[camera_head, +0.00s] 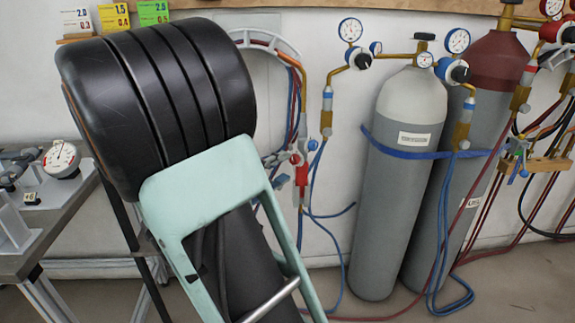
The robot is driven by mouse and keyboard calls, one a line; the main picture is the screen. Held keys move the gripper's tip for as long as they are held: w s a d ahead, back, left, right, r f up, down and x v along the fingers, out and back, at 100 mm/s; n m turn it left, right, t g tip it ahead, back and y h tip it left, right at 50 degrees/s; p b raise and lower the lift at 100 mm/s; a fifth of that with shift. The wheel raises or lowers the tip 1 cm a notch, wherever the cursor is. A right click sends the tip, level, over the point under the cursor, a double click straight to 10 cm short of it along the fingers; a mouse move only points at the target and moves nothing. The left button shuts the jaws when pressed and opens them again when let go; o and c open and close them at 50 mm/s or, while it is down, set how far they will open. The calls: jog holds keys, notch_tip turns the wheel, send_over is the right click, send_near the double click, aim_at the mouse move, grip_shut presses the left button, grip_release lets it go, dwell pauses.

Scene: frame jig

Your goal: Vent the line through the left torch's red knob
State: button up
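The left torch (301,177) hangs by the wall left of the gas cylinders, small in the picture. Its red knob (296,158) shows on its left side, and a blue knob (313,144) is close by on the right. The knob's turned position is too small to tell. Hoses run above and below the torch. A second torch (521,150) hangs at the right edge among hoses. My gripper is not recognisable in this view.
Two strapped gas cylinders (395,190) (480,120) stand right of the left torch. Blue and red hoses (445,295) trail on the floor. Bulky dark and mint-green parts close to the camera block the centre left.

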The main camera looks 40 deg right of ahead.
jog(key=v, duration=0.8)
jog(key=shift+a, duration=0.15)
